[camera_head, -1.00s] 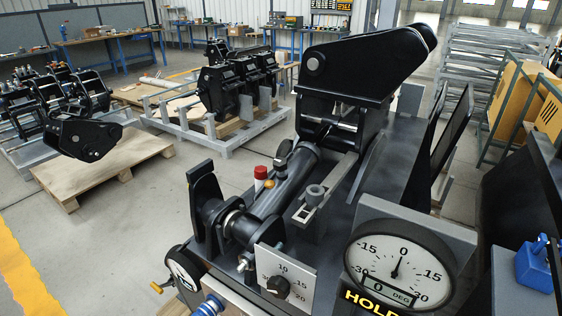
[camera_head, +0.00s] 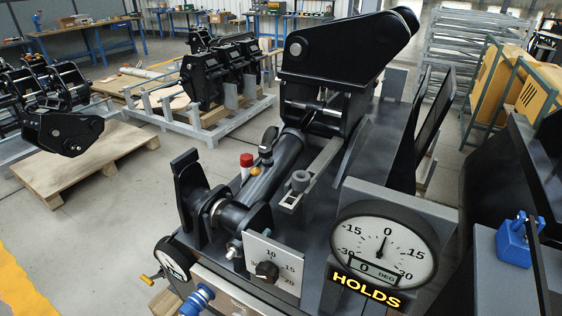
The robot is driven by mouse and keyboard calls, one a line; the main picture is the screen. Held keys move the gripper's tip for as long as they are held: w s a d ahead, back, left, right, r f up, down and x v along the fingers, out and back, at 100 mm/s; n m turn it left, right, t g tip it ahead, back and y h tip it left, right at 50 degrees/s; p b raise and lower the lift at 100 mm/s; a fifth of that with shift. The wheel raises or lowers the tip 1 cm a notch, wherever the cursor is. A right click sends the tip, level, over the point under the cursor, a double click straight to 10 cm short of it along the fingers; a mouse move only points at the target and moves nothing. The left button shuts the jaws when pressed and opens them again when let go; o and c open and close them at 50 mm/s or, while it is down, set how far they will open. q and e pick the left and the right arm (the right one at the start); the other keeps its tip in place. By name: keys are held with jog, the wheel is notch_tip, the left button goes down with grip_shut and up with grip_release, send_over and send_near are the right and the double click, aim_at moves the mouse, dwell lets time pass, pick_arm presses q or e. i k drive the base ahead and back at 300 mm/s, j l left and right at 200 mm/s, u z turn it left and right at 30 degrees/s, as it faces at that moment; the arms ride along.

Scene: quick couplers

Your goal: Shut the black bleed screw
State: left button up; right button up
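No part is clearly recognisable as the black bleed screw. A black knob (camera_head: 266,271) sits on a white plate (camera_head: 284,254) marked 10, 15 and 20. A small dark round part (camera_head: 269,140) stands beside the black cylinder (camera_head: 270,185), near a red-capped white post (camera_head: 246,164) and an orange knob (camera_head: 256,171). A small silver fitting (camera_head: 234,248) is left of the plate. Neither of my grippers is in view.
A dial gauge (camera_head: 385,246) reads about 0 above a lit "HOLDS" sign (camera_head: 365,292). A blue fitting (camera_head: 197,300) and yellow lever (camera_head: 149,279) are low left. A blue padlock-like part (camera_head: 513,243) is at right.

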aim_at(265, 150)
jog(key=j+z, duration=0.45)
jog(key=j, duration=0.3)
jog(key=k+j+z, duration=0.1)
jog(key=j+z, duration=0.4)
jog(key=j, duration=0.25)
